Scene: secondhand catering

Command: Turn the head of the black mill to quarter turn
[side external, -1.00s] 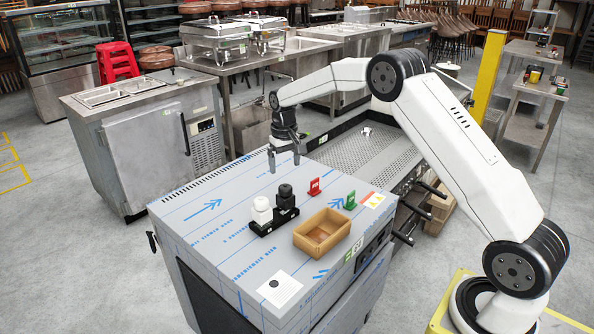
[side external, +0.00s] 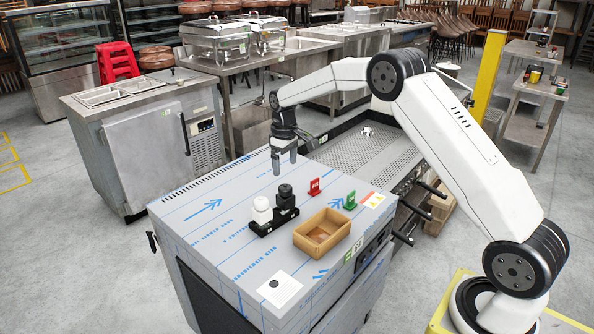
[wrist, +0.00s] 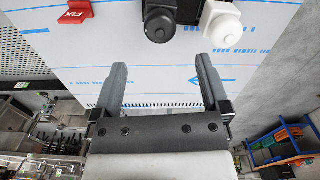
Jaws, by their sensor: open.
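The black mill (side external: 285,195) stands upright in a black holder (side external: 266,228) on the film-covered counter top. In the wrist view the black mill (wrist: 160,22) shows at the top centre. The white mill (side external: 262,209) stands beside it in the same holder; it also shows in the wrist view (wrist: 222,20). My gripper (side external: 284,168) is open and empty, above the counter's far edge, behind the mills in the side view. In the wrist view its two fingers (wrist: 158,82) are spread wide, apart from the black mill.
A wooden box (side external: 322,248) stands right of the holder. A red sign (side external: 314,187) marked FIX and a green sign (side external: 350,201) stand behind it. A white card with a black dot (side external: 279,288) lies at the front. The counter's left part (side external: 195,225) is clear.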

